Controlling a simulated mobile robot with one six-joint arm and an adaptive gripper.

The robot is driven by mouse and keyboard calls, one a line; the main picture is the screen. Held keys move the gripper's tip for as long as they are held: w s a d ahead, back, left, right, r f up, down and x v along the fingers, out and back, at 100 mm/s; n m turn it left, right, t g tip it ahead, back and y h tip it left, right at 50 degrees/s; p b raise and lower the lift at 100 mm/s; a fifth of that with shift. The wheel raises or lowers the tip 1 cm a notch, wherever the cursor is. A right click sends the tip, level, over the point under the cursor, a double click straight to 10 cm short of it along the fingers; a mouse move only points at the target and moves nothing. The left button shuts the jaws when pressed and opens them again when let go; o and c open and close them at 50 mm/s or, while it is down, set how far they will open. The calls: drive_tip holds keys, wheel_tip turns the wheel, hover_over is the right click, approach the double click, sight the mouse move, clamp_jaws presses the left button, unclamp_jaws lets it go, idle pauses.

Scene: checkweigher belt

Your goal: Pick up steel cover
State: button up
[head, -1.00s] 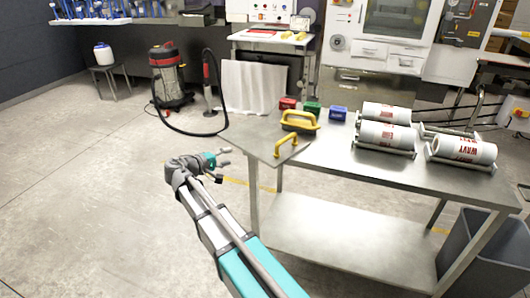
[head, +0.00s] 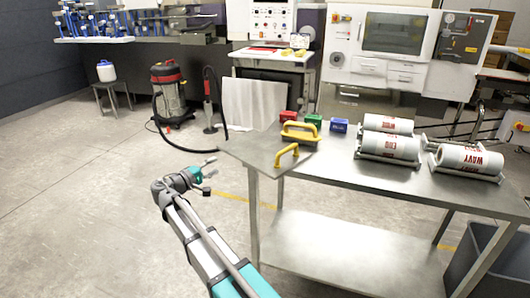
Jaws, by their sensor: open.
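The steel cover (head: 252,149) looks like a flat grey plate with a yellow bar handle (head: 287,155) on top. It lies at the left end of the steel table (head: 340,175), its near left corner reaching past the table legs. My gripper (head: 213,169) is open and empty, to the left of the plate and apart from it. My gripper points right, towards the plate. Its exact height against the plate is hard to judge.
A yellow-and-black handled tool (head: 300,132) stands just behind the handle. Several white rollers (head: 388,146) lie to the right.

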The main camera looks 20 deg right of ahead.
approach(242, 151)
drive_tip(key=x, duration=0.3)
drive_tip(key=f+x, duration=0.1)
drive_tip(key=shift+w+d, duration=0.15)
drive_tip(key=shift+w, duration=0.35)
drive_tip(key=shift+d, duration=0.1)
drive_tip(key=shift+s+x, duration=0.2)
drive_tip(key=shift+x, duration=2.35)
drive_tip(key=shift+d+r, duration=0.15)
drive_tip(key=shift+r, duration=0.05)
clamp_jaws()
